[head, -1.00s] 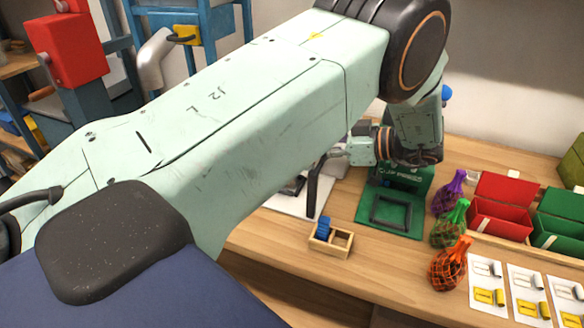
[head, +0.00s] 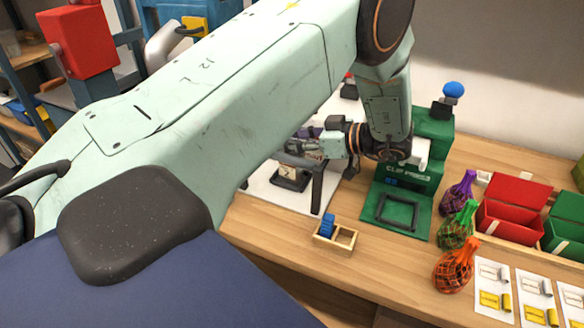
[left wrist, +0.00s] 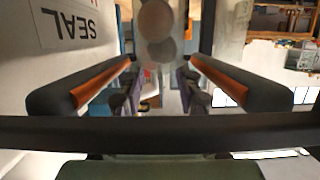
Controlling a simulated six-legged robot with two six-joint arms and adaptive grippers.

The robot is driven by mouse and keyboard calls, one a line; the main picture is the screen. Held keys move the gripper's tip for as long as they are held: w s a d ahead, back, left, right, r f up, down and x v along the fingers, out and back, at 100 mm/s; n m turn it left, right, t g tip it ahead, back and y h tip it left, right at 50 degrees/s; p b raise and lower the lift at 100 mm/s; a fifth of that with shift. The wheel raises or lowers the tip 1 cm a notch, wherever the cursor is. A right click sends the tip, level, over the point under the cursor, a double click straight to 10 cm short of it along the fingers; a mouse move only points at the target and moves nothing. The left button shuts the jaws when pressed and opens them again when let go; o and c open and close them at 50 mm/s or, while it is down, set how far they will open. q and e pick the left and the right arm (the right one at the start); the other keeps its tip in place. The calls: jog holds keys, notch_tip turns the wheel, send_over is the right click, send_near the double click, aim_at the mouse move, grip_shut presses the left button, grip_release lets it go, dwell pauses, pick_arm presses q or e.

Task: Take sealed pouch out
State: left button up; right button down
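My left arm reaches across the head view, and its gripper (head: 300,149) is over a white board (head: 262,187) at the back left of the bench. A low black device (head: 291,179) is on that board, below the gripper. In the left wrist view the gripper's two orange-padded fingers (left wrist: 160,72) are apart, with no pouch visible between them. A white panel (left wrist: 75,22) marked SEAL, upside down, shows at upper left there. I cannot make out the sealed pouch; my arm hides part of the sealing area. My right gripper is not in view.
A green clip press (head: 408,182) stands right of the white board. Purple (head: 458,193), green (head: 457,228) and orange (head: 455,266) net bags stand near red (head: 510,224) and green bins (head: 568,235).

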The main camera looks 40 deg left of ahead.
pick_arm(q)
jog(key=shift+a+f, duration=0.1)
jog(key=shift+a, duration=0.15)
jog(key=shift+s+d, duration=0.1)
jog(key=shift+d, duration=0.1)
jog(key=shift+c, duration=1.4)
jog(key=shift+a, duration=0.15)
jog(key=c, duration=0.4)
grip_shut()
